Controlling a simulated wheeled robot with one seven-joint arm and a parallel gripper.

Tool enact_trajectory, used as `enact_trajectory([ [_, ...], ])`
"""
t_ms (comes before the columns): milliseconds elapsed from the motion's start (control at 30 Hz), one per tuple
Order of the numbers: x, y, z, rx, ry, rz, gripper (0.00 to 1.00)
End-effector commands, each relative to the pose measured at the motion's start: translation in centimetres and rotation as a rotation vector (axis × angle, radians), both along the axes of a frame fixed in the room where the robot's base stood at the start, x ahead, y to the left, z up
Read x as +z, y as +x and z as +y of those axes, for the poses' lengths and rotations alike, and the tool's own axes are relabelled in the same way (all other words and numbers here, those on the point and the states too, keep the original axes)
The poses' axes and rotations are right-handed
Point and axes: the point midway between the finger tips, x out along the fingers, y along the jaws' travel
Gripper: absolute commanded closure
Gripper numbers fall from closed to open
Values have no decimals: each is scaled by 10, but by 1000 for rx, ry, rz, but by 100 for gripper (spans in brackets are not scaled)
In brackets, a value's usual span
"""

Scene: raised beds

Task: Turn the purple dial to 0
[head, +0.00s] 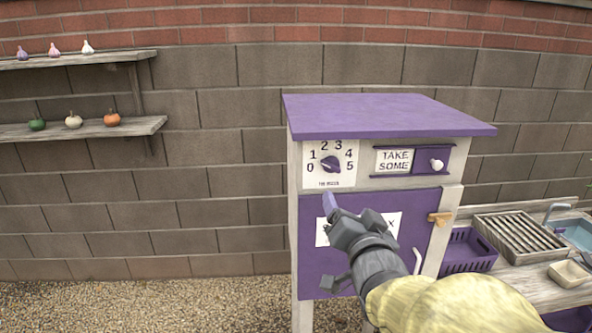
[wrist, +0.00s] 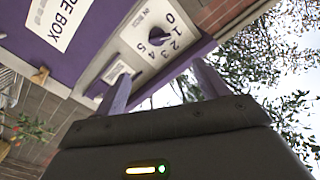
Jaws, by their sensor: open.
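The purple dial (head: 331,164) sits on a white plate (head: 318,182) marked 0 to 5, at the upper left of the cabinet front. Its knob looks elongated and lies roughly level, but I cannot tell which number it points to.
The purple cabinet (head: 390,112) has a sliding "TAKE SOME" panel (head: 432,160) with a white knob, and a lower door (head: 312,270) with a wooden latch (head: 440,218). A purple crate (head: 468,252) and bench stand right. Shelves (head: 75,129) hang left.

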Motion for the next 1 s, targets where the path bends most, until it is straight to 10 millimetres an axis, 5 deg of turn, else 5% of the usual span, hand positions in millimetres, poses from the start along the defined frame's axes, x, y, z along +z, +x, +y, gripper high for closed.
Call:
enact_trajectory([
  [1000, 4, 52, 0, 5, 5, 4, 27],
])
